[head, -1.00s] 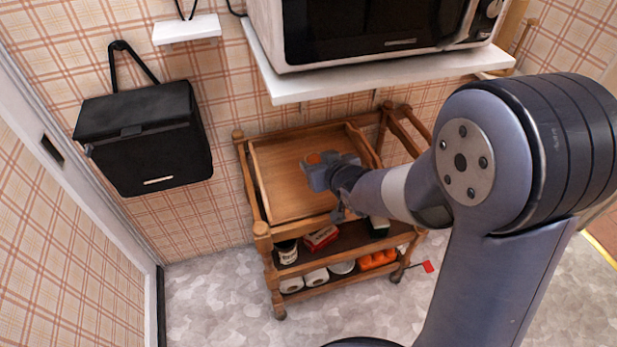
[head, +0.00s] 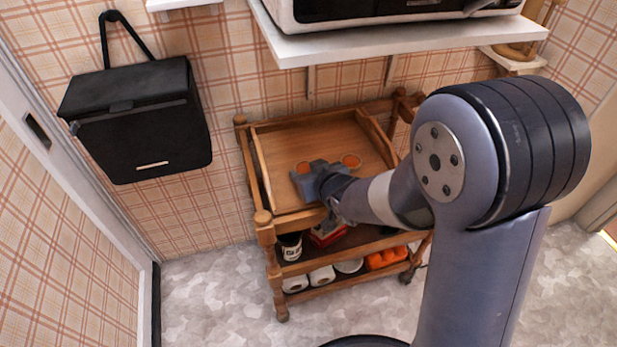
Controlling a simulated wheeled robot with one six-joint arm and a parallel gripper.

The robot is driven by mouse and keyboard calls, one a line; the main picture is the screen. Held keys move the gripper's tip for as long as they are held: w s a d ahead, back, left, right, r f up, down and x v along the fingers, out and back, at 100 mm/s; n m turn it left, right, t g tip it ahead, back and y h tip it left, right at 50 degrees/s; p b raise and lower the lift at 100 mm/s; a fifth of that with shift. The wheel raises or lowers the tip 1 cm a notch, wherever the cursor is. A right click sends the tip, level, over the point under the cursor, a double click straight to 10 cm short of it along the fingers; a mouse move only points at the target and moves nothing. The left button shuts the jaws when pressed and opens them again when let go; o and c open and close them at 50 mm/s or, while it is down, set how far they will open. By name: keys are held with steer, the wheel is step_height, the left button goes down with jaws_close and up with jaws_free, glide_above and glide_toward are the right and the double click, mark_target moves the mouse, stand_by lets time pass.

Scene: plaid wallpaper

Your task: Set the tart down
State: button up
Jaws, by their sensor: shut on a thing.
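A small round orange tart (head: 303,168) shows at the tips of my gripper (head: 307,172), which is shut on it over the wooden top tray (head: 285,137) of the trolley. The fingers and wrist hide part of this tart, and I cannot tell whether it touches the tray. A second round orange tart (head: 351,161) lies on the tray to the right, apart from the fingers.
The tray has raised wooden sides, with bare room behind the tarts. A white shelf (head: 400,42) with a microwave overhangs behind the trolley. A black bag (head: 140,120) hangs at left. Lower shelves hold a can (head: 290,246), rolls (head: 321,275) and orange items (head: 386,258).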

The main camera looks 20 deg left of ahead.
steer(key=shift+f, duration=0.35)
steer(key=shift+f, duration=0.1)
steer(key=shift+f, duration=0.15)
steer(key=o, duration=1)
